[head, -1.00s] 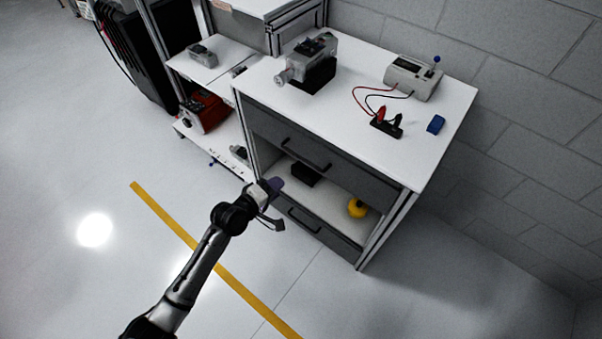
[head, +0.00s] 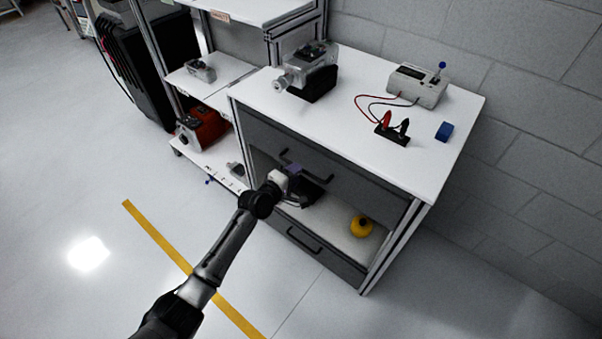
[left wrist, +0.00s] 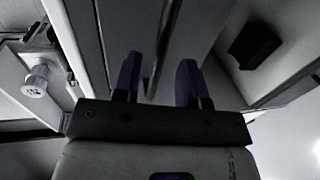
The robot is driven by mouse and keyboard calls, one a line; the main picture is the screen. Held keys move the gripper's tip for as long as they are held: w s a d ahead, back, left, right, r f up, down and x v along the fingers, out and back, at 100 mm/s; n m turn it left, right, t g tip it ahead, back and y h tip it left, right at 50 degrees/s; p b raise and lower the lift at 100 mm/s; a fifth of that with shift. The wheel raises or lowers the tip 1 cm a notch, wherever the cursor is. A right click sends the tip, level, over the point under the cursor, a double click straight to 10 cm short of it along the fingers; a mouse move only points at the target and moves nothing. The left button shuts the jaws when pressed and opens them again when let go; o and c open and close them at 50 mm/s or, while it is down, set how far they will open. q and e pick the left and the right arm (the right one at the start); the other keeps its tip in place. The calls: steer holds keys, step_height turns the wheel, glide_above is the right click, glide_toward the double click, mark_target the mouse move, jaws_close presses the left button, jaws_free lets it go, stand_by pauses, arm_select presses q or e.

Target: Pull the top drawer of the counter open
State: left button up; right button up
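The counter (head: 420,150) has a white top and a dark grey top drawer (head: 345,180) with a black bar handle (head: 325,178). The drawer front looks flush with the frame. My left gripper (head: 292,172) is right at this handle, hiding part of it. In the left wrist view my left gripper (left wrist: 158,68) has its two purple fingers apart. The thin dark handle bar (left wrist: 160,45) shows between them, with space on both sides. I cannot tell whether either finger touches it. My right gripper is in neither view.
Below is an open shelf with a yellow object (head: 361,226), then a lower drawer (head: 320,250). A shelf rack (head: 205,80) stands left. The floor in front is clear.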

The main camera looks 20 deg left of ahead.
arm_select(q)
steer(key=shift+b+x, duration=0.6)
steer(key=shift+x, duration=1.15)
steer(key=shift+c, duration=0.2)
jaws_close()
